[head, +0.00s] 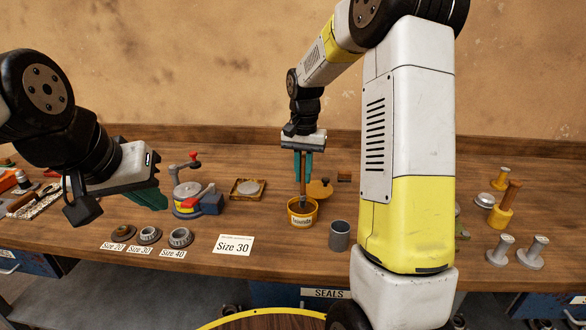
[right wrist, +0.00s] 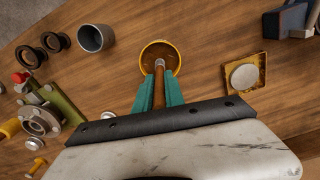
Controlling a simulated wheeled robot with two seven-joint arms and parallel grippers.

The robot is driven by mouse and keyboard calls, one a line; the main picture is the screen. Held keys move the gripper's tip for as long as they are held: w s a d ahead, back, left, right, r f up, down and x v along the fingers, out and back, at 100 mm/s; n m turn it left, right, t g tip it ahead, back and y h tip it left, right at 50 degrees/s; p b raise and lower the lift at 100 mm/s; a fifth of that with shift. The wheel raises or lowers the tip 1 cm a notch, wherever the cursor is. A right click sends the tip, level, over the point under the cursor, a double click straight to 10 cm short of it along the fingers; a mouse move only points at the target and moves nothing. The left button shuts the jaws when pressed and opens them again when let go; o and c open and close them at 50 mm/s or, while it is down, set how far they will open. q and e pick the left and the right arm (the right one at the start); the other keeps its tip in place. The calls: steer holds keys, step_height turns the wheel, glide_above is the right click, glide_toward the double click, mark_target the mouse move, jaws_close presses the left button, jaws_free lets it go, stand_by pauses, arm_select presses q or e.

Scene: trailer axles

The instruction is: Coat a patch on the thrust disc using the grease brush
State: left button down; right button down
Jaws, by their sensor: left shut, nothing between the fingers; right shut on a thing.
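My right gripper (head: 303,168) is shut on the wooden handle of the grease brush (head: 302,190) and points straight down. The brush stands upright with its lower end in the open orange grease tin (head: 303,219); its tip is at the tin's mouth and its bristles are hard to make out. In the right wrist view the brush handle (right wrist: 159,72) runs from between the teal fingers into the tin (right wrist: 146,60). The thrust disc (head: 249,188), pale grey and round, lies on a square yellow-brown tray (head: 235,194) left of the tin. My left gripper (head: 150,198) is shut and empty at the left.
The tin's orange lid (head: 320,189) lies behind it. A grey cup (head: 339,236) stands to its right. A clamp-like device (head: 187,198) with a blue block stands left of the tray. Several seal rings (head: 150,235) and a "Size 30" card (head: 233,245) lie in front.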

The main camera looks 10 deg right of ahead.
mark_target(304, 156)
steer(key=shift+f, duration=0.6)
stand_by(1.4)
steer(key=shift+r, duration=3.6)
steer(key=shift+s, duration=0.1)
